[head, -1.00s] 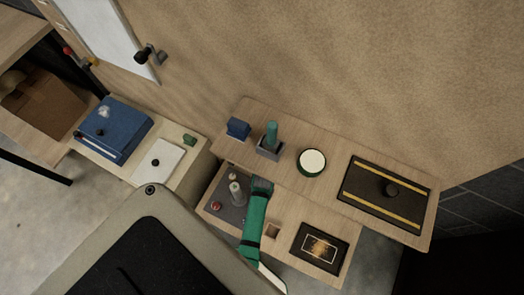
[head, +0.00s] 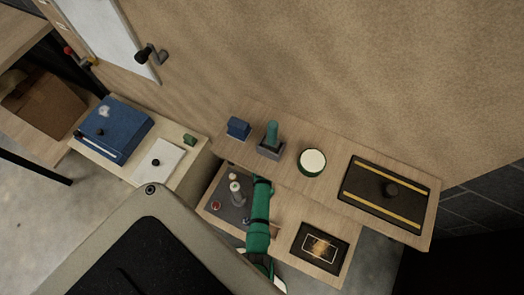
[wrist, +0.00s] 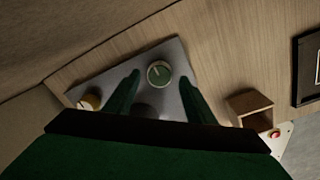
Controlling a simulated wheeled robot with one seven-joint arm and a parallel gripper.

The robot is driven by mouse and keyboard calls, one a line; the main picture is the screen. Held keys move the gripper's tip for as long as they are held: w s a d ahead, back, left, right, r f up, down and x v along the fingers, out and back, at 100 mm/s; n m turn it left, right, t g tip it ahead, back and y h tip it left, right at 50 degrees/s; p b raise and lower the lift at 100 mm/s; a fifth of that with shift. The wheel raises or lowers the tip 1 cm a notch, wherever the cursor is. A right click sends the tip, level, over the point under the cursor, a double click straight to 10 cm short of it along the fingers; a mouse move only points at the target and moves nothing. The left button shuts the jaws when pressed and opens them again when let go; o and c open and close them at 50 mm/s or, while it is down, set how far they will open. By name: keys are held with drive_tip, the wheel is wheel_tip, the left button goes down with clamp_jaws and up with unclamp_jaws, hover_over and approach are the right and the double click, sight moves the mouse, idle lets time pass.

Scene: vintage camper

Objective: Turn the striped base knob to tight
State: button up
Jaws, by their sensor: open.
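A dark round knob (head: 390,189) stands on a black base (head: 365,190) with yellow stripes, at the right of the upper shelf in the head view. It is out of the wrist view. My gripper (wrist: 159,82) is open, with its two green fingers apart over a grey plate (wrist: 180,58) on the lower shelf. In the head view my green arm hides part of the lower shelf. My gripper is well left of the striped base.
The upper shelf (head: 335,176) also holds a blue block (head: 238,127), a green-handled grey block (head: 271,140) and a round white-topped object (head: 312,162).

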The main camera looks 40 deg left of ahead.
drive_tip(key=shift+w+f, duration=0.1)
drive_tip(key=shift+f, duration=0.95)
drive_tip(key=c, duration=1)
drive_tip(key=shift+c, duration=0.2)
